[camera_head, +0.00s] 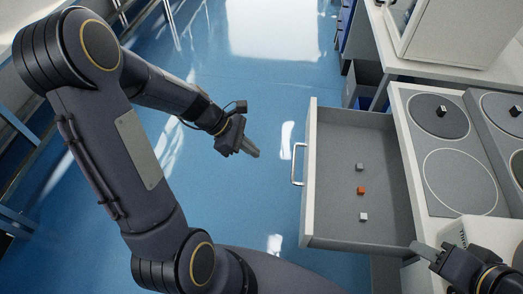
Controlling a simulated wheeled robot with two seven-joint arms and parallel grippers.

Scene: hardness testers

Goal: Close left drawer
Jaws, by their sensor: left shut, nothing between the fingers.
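The left drawer (331,220) is pulled out, a grey tray with a white front panel and a metal bar handle (297,164) facing left. Three small cubes lie inside: a grey one (360,167), an orange-red one (361,190) and a light one (363,216). My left gripper (252,151) is shut and empty, over the floor to the left of the drawer handle and apart from it. My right gripper (420,249) is at the lower right, by the drawer's near inner corner. Whether its fingers are open or shut is unclear.
A grey worktop with round plates (459,181) stands right of the drawer, with a small dark cube-topped piece (441,112) on one plate. A white cabinet (445,35) stands at the upper right. Blue floor (265,105) left of the drawer is clear.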

